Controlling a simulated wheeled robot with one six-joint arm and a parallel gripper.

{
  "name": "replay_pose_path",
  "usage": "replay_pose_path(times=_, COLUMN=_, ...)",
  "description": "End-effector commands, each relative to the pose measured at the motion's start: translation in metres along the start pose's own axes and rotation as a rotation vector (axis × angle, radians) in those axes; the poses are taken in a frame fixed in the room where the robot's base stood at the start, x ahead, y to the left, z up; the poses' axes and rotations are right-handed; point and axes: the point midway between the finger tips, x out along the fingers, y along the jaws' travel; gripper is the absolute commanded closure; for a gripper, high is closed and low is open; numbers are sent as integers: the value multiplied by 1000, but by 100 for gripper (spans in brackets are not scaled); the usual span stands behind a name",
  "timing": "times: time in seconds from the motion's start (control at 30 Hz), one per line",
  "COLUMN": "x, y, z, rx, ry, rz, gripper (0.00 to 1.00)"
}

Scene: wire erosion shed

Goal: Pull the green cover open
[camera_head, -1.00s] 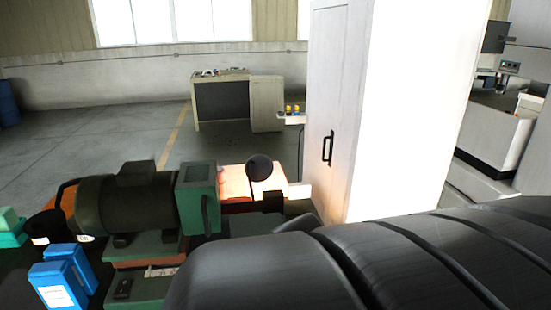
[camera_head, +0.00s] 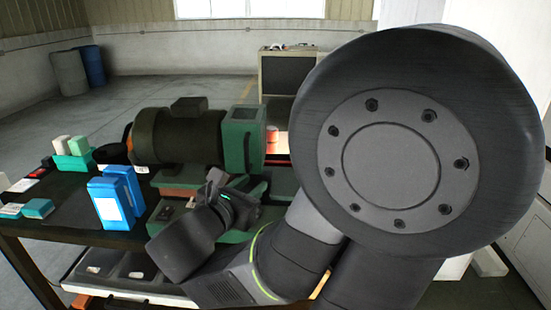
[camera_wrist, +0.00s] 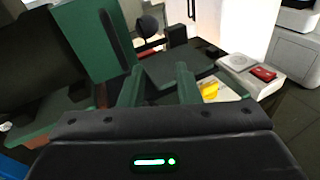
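The green cover (camera_head: 243,140) is a boxy green housing at the right end of a dark motor (camera_head: 180,137), on the bench machine. It looks shut, though I cannot be sure. In the wrist view the cover (camera_wrist: 88,42) is at upper left, with a dark upright slot or bar on its right-hand face. My gripper (camera_head: 240,187) is below and in front of the cover in the head view. In the wrist view my gripper (camera_wrist: 160,88) has its two fingers apart, with a dark green plate beyond them. No contact with the cover shows.
Blue boxes (camera_head: 112,203) stand left of the machine on the dark bench. A green holder (camera_head: 75,160) with blocks is farther left. The wrist view shows a grey box with a red part (camera_wrist: 263,73) and a yellow item (camera_wrist: 209,90) at right. My arm hides much of the right.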

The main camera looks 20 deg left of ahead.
Motion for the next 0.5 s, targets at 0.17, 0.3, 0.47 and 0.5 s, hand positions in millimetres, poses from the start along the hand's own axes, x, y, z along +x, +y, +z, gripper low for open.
replay_pose_path(times=0.17, x=-32, y=39, z=-3, rx=-98, ry=-88, rz=157, gripper=70)
replay_pose_path(times=0.3, x=-38, y=47, z=-1, rx=-117, ry=-111, rz=190, gripper=70)
replay_pose_path(times=0.47, x=-29, y=48, z=1, rx=-117, ry=-112, rz=186, gripper=70)
replay_pose_path(times=0.5, x=-26, y=49, z=1, rx=-117, ry=-112, rz=186, gripper=70)
